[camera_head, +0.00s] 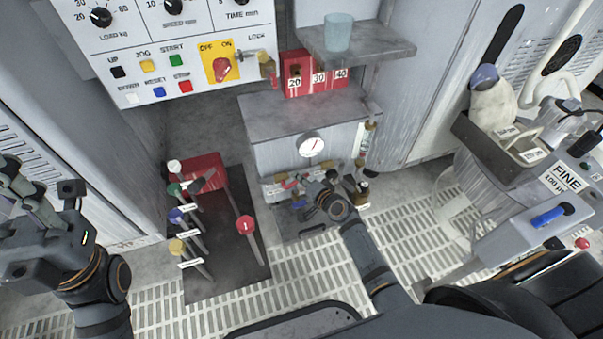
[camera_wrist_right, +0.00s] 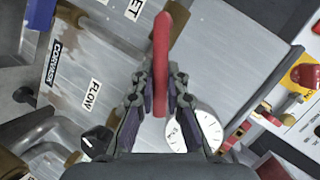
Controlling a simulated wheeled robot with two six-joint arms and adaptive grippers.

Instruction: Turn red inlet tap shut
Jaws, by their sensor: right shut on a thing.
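The red inlet tap (camera_head: 290,183) is on the front of the grey cabinet, under a round white gauge (camera_head: 311,145). In the right wrist view its long red handle (camera_wrist_right: 163,45) stands between my fingers, beside a label whose visible end reads "ET". My right gripper (camera_head: 306,184) is shut on this handle, and its fingers (camera_wrist_right: 160,92) press on both sides of it. The valve body behind the handle is hidden. My left gripper (camera_head: 22,190) is at the left edge, away from the tap, and its finger opening is unclear.
Several coloured levers (camera_head: 177,216) stand on a dark plate left of the cabinet. A control panel (camera_head: 150,50) is above, and a shelf (camera_head: 360,45) holds a cup (camera_head: 338,32). In the wrist view, a black knob (camera_wrist_right: 97,138) and gauge (camera_wrist_right: 208,128) are close to my fingers.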

